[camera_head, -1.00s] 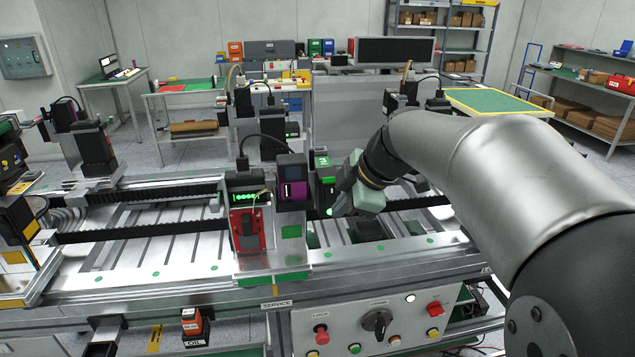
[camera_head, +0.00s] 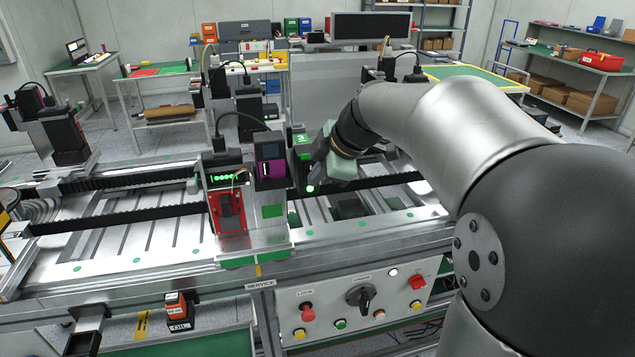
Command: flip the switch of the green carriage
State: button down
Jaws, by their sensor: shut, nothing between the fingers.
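The green carriage (camera_head: 302,156) stands on the rail unit right of centre, with a green upper face and a white mark on it. A small green light (camera_head: 310,188) glows low on its front. My gripper (camera_head: 317,174) is at the right side of this face, close in front of it, coming from the right. It is shut and empty. I cannot tell whether its dark tips touch the carriage. The gripper covers part of the carriage's front, and I cannot make out the switch.
The front panel (camera_head: 335,306) carries a black rotary knob (camera_head: 360,296) and several buttons. The slotted bed (camera_head: 130,245) to the left is mostly clear.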

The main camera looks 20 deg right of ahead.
jog(key=shift+w+f+t+b, duration=0.1)
jog(key=shift+w+t+b, duration=0.05)
jog(key=shift+t+b, duration=0.15)
jog(key=shift+r, duration=0.85)
